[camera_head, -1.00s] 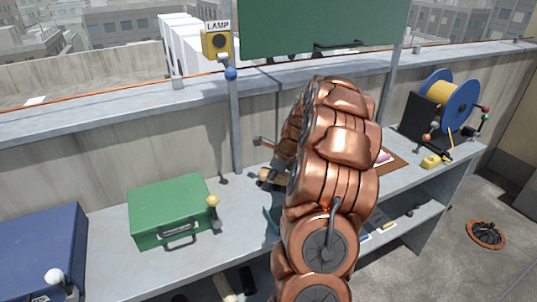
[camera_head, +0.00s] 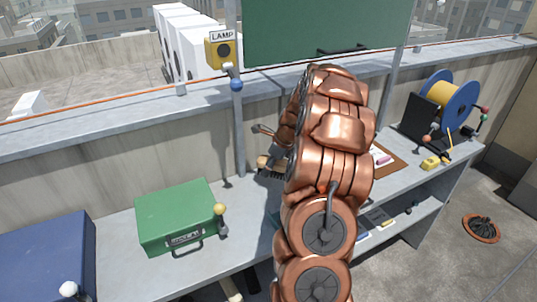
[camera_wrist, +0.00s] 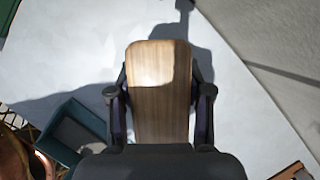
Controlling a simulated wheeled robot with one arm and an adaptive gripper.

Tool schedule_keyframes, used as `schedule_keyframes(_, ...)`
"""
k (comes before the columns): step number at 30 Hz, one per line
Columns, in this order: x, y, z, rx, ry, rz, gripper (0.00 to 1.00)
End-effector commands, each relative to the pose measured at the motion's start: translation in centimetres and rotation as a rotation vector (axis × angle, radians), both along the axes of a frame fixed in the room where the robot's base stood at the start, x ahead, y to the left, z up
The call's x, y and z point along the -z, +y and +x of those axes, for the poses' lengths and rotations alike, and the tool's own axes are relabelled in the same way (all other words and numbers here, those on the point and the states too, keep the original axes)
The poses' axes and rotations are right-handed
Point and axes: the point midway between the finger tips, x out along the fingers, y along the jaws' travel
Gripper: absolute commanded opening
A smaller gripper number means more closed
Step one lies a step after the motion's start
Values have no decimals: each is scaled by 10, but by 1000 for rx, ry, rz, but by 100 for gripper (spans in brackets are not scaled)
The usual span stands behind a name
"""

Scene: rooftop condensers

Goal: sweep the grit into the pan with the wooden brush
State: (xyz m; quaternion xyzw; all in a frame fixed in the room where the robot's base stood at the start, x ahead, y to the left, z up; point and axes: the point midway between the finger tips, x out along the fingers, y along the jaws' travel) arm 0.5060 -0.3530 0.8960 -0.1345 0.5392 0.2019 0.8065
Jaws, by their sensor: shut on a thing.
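The wooden brush (camera_wrist: 160,68) is upright in the middle of the wrist view, its pale wooden back toward the camera. My gripper (camera_wrist: 159,92) is shut on it, one finger on each side. In the head view the brush (camera_head: 265,162) shows left of my arm, dark bristles down, seemingly just above the grey bench. A teal open-topped tray, which looks like the pan (camera_wrist: 78,137), lies left of the gripper in the wrist view. My arm hides most of it in the head view. I cannot make out any grit.
A green case (camera_head: 178,215) and a blue case (camera_head: 45,252) stand on the bench (camera_head: 235,225) at the left. A brown board (camera_head: 391,160), a yellow block (camera_head: 431,163) and a cable reel (camera_head: 450,103) are at the right. The wall (camera_head: 150,155) runs close behind.

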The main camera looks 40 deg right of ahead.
Motion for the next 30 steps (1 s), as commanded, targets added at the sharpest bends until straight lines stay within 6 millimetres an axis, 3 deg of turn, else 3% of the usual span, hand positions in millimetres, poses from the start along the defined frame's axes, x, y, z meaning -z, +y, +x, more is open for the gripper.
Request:
schedule_keyframes(11,-34,3,3,-7,-2,-2,6)
schedule_keyframes(30,-37,4,3,-8,-1,-1,6)
